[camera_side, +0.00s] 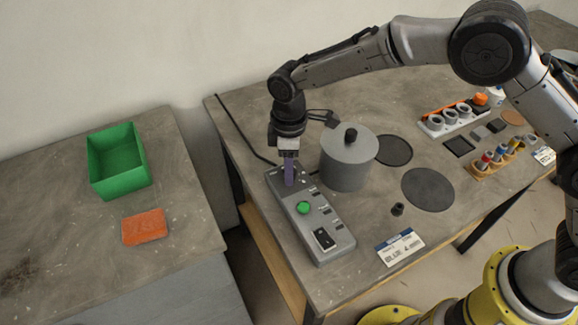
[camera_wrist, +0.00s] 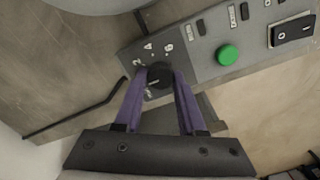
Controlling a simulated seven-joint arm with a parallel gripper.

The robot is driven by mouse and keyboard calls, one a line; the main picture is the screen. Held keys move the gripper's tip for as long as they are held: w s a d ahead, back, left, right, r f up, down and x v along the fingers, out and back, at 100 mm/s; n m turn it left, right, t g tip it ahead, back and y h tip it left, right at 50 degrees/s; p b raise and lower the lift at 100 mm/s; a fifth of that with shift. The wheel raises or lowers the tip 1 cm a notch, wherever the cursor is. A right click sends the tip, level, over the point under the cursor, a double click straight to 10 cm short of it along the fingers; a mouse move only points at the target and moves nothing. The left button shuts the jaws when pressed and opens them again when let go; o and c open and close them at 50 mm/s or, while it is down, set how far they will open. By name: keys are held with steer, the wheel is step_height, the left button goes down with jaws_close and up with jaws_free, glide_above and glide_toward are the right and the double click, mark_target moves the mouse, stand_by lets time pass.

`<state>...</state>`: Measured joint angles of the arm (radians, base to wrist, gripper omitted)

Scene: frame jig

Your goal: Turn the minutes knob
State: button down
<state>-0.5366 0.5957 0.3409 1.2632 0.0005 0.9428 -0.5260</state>
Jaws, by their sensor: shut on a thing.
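The black minutes knob (camera_wrist: 158,78) sits at one end of the grey control box (camera_side: 327,236), with white numbers around part of its dial. My gripper (camera_side: 289,181) is over the far end of the box, pointing down. In the wrist view its two purple fingers (camera_wrist: 158,85) are on either side of the knob, shut on it. In the side view the knob is hidden by the fingers. A green button (camera_side: 303,208) and a black rocker switch (camera_side: 323,238) are farther along the box.
A grey lidded pot (camera_side: 348,160) stands close to the right of my gripper. A black cable (camera_side: 240,128) runs from the box's far end. A small black part (camera_side: 397,209) and a label card (camera_side: 400,246) lie to the right. A green bin (camera_side: 119,162) and orange block (camera_side: 144,226) are on the left table.

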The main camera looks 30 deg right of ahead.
steer(key=shift+r, duration=0.1)
steer(key=shift+c, duration=2.4)
jaws_free()
step_height(320, 180, up, 14)
